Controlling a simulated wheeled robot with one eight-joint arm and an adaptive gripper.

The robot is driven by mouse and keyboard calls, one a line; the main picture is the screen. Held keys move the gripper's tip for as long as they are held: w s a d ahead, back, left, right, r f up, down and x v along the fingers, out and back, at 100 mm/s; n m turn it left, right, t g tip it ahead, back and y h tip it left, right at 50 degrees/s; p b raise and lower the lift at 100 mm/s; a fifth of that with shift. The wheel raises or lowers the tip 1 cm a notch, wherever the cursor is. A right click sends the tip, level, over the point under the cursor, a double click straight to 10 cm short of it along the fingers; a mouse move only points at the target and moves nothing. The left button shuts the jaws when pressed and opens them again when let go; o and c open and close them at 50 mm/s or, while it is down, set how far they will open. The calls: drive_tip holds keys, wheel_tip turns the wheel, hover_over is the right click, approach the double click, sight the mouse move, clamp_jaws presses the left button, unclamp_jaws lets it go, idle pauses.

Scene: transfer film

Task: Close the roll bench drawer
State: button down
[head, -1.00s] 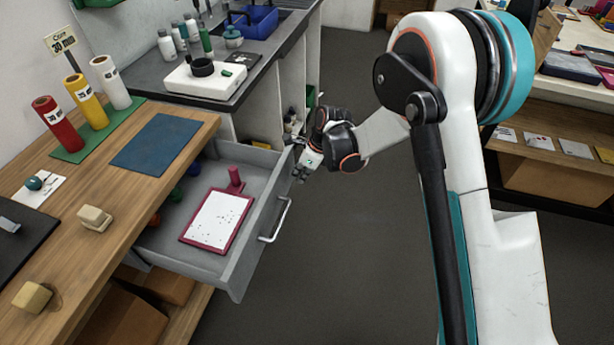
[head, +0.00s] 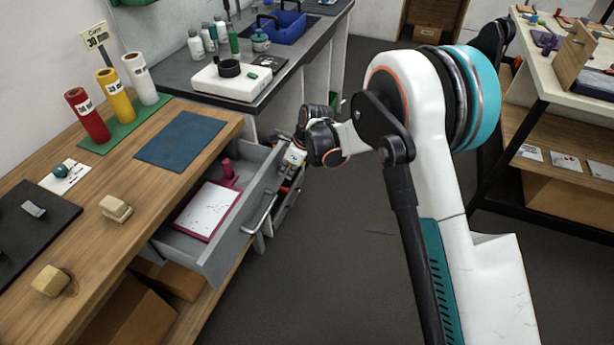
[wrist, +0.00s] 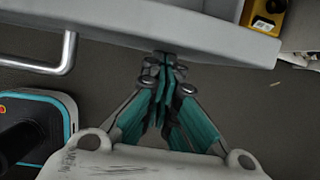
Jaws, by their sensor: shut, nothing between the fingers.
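The grey drawer (head: 232,232) stands partly open under the wooden roll bench (head: 150,190). Its metal bar handle (head: 260,214) is on the front panel. A white sheet in a magenta frame (head: 207,211) and a magenta knobbed piece (head: 228,172) are inside. My gripper (head: 291,160) is at the far end of the drawer front, on its outer side. In the wrist view, my closed fingertips (wrist: 165,62) are against or very close to the front panel (wrist: 215,38), apart from the handle (wrist: 67,52). Contact is hard to confirm.
Red, yellow and white rolls (head: 115,97) and a blue mat (head: 180,140) are on the bench. A grey-topped counter (head: 185,70) adjoins it beyond. Another bench (head: 560,95) stands at the right. The dark floor (head: 345,270) before the drawer is open.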

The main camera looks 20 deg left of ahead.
hover_over(244, 169)
drive_tip(key=shift+s, duration=0.1)
drive_tip(key=shift+r, duration=0.1)
idle(0.4)
